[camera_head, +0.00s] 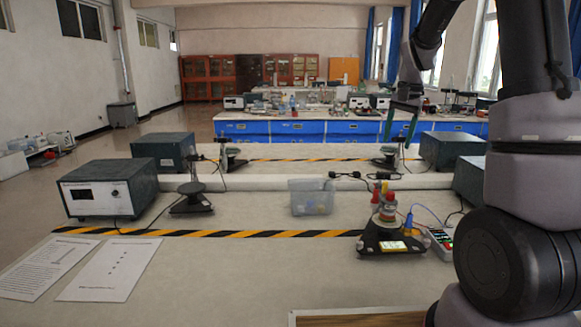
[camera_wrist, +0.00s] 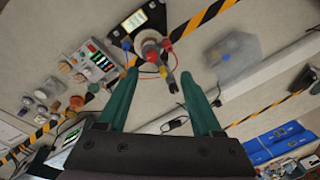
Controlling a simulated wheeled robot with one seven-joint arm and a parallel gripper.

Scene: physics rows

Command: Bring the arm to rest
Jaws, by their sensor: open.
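My gripper (camera_head: 400,138) hangs at the upper right of the head view, raised above the benches with its fingers pointing down. In the wrist view its two green fingers (camera_wrist: 158,75) are spread apart, with nothing held between them. My dark arm fills the right side of the head view. Beyond the fingertips, the wrist view shows a black-based apparatus (camera_wrist: 148,28) with red parts and wires. It also stands at the right of the near bench in the head view (camera_head: 390,245). The fingers look apart from it.
A clear plastic bin (camera_head: 311,198) stands mid-bench. A dark power box (camera_head: 108,190) and a small black stand (camera_head: 192,198) are at the left, with paper sheets (camera_head: 110,268) in front. A meter (camera_head: 440,240) is beside the apparatus. The bench's front middle is clear.

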